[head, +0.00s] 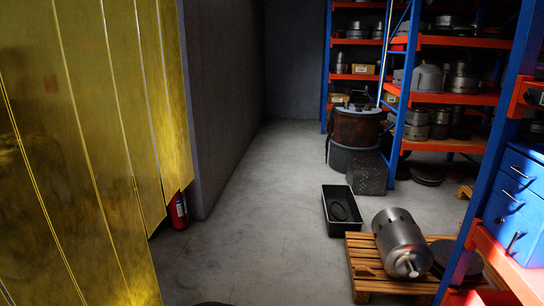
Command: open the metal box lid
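A dark grey speckled box (367,173) stands on the floor in front of the shelves, beside a large rusty drum-shaped part (356,128). It may be the metal box, but I cannot tell, and I cannot make out a lid on it. An open black bin (342,209) with a dark round thing inside lies nearer on the floor. A blue drawer cabinet (515,205) with metal handles stands at the right edge, its visible drawers shut. Neither of my grippers is in view.
Yellow strip curtain panels (95,150) fill the left. A red fire extinguisher (179,211) stands by the grey wall. A wooden pallet (385,270) carries a metal cylinder (400,240). Blue and orange shelves (455,98) hold metal parts. The concrete floor (262,200) between is clear.

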